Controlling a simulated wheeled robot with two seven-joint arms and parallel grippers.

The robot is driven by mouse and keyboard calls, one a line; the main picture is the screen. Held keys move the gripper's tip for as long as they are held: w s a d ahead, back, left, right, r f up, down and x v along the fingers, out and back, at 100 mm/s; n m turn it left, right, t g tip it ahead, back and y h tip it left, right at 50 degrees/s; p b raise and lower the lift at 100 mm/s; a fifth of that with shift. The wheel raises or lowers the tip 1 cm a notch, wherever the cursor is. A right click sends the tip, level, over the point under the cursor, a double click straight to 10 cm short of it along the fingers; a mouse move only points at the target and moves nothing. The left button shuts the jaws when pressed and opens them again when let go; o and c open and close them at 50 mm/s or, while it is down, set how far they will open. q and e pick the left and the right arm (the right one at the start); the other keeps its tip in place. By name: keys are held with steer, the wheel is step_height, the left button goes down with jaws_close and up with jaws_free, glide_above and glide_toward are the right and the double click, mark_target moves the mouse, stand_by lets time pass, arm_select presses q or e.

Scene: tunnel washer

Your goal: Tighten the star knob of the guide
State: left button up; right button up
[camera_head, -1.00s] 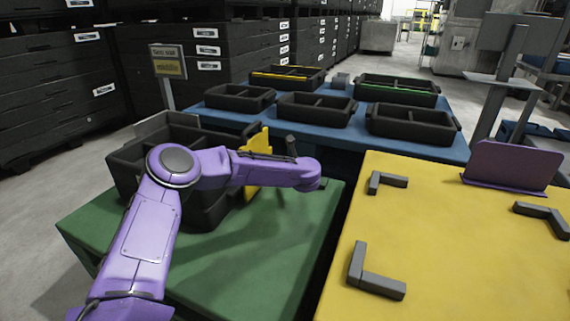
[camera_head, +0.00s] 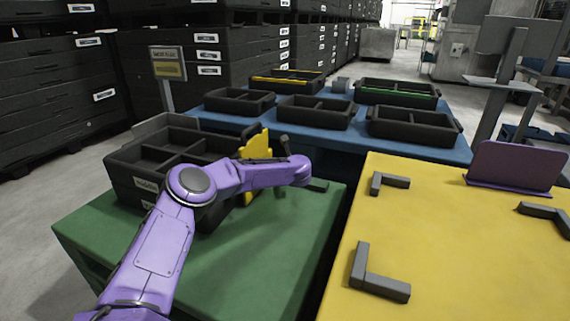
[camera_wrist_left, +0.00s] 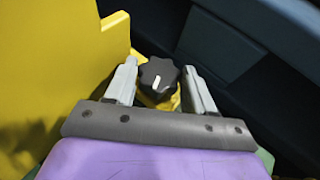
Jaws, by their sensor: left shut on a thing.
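The star knob (camera_wrist_left: 158,76) is black with a white pointer mark, and shows in the left wrist view. It sits low beside the yellow guide (camera_wrist_left: 60,65), whose plate fills the left of that view. My left gripper (camera_wrist_left: 160,67) has its two grey fingers on either side of the knob and is shut on it. In the head view the yellow guide (camera_head: 256,148) stands upright beside a black divided crate (camera_head: 128,178) on the green table. My purple left arm reaches across in front of it, and the fingers and knob are hidden there. My right gripper is not in view.
The green table (camera_head: 265,255) has clear room in front. A yellow table (camera_head: 455,260) with grey corner brackets (camera_head: 380,285) and a purple plate (camera_head: 515,168) stands at right. Behind, a blue table (camera_head: 345,139) holds several black trays. A sign (camera_head: 168,62) stands behind the crate.

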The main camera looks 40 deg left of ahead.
arm_select(q)
steer(key=shift+s+a+f+m+t+h+b, duration=0.15)
steer(key=shift+m+t+h+b, duration=0.15)
steer(key=shift+m+t+h, duration=0.2)
steer(key=shift+s+a+f+m+t+h+b, duration=0.1)
steer(key=shift+m+t+h+b, duration=0.15)
steer(key=shift+m+t+h, duration=0.2)
steer(key=m+h, duration=0.1)
steer(key=m+t+h, duration=0.1)
steer(key=shift+r+m+h, duration=0.25)
steer(key=shift+m, duration=0.1)
steer(key=shift+t, duration=0.25)
steer(key=o, duration=0.8)
